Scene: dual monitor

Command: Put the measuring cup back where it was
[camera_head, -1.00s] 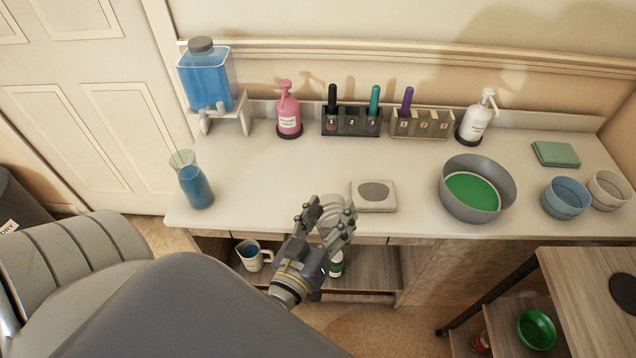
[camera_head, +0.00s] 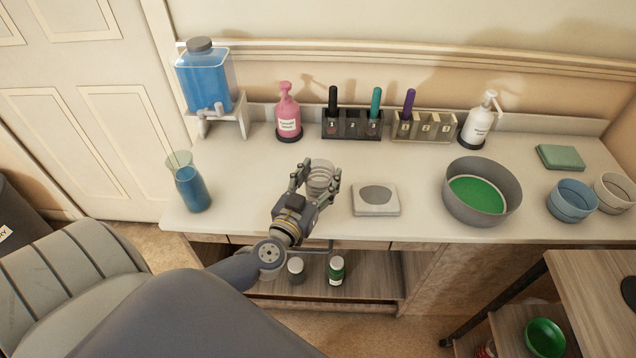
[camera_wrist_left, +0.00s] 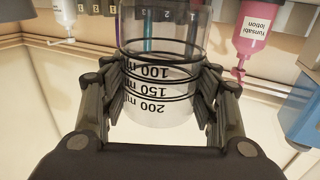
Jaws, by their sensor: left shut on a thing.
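My left gripper (camera_head: 316,178) is over the counter, left of the grey scale-like pad. It is shut on a clear measuring cup (camera_head: 320,180), with a finger on each side of it. In the left wrist view the measuring cup (camera_wrist_left: 160,85) is transparent with black markings of 100, 150 and 200 ml, which appear upside down. The counter shows through it. I cannot tell whether its base touches the counter (camera_head: 250,165). My right gripper does not show.
A grey pad (camera_head: 376,199) lies right of the cup. A beaker of blue liquid (camera_head: 192,188) stands at the left edge. A pink bottle (camera_head: 288,112), test-tube racks (camera_head: 352,125) and a white bottle (camera_head: 480,122) line the back. A grey bowl (camera_head: 481,192) stands right.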

